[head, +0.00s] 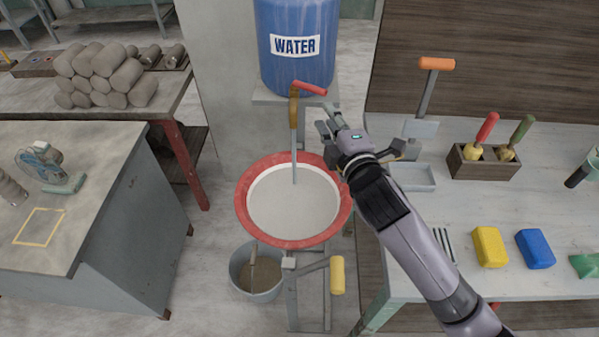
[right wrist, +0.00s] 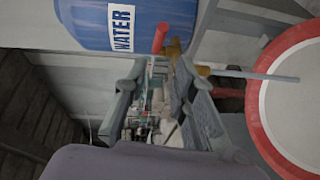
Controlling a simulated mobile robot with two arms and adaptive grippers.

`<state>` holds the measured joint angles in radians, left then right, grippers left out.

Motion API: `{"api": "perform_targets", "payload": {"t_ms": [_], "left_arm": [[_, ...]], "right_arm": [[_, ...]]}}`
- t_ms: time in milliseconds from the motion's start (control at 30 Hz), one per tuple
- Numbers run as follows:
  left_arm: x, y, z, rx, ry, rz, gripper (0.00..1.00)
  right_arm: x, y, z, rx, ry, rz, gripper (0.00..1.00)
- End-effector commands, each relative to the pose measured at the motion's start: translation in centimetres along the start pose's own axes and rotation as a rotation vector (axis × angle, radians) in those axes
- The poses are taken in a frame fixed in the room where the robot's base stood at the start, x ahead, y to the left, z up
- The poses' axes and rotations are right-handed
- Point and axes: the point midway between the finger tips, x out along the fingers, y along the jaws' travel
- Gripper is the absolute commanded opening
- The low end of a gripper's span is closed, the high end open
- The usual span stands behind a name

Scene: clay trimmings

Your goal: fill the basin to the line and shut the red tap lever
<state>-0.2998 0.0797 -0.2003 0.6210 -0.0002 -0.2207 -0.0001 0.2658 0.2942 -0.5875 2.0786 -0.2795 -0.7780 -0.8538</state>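A blue water barrel (head: 297,68) stands at the back, with a brass tap (head: 294,108) low on its front. The red tap lever (head: 309,88) points right from the tap top. A thin grey-blue stream (head: 294,150) runs straight down from the tap into the red-rimmed basin (head: 243,212). The basin's inside looks pale grey; I cannot make out a fill line or the level. My right gripper (head: 327,126) is open and empty, right of the tap and below the lever. In the right wrist view, the lever (right wrist: 160,38) shows beyond the parted fingertips (right wrist: 158,72). My left gripper is out of view.
A bucket (head: 240,280) stands on the floor below the basin, near a yellow-handled lever (head: 337,275). The right table holds a tool box (head: 485,167), a yellow sponge (head: 489,247) and a blue one (head: 535,249). Clay rolls (head: 100,72) lie at the back left.

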Motion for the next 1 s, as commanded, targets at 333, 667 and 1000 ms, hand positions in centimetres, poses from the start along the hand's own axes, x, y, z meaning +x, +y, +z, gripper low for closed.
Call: {"api": "perform_targets", "payload": {"t_ms": [333,667,1000], "left_arm": [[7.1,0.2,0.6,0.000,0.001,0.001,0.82],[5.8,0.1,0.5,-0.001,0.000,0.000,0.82],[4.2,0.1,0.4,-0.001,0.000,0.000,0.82]], "right_arm": [[-3.5,-4.8,-4.0,-0.220,-0.012,0.219,0.00],[0.4,-3.1,-4.3,-0.239,-0.016,0.233,0.00],[6.9,-1.4,-3.5,-0.240,-0.017,0.230,0.00]]}}
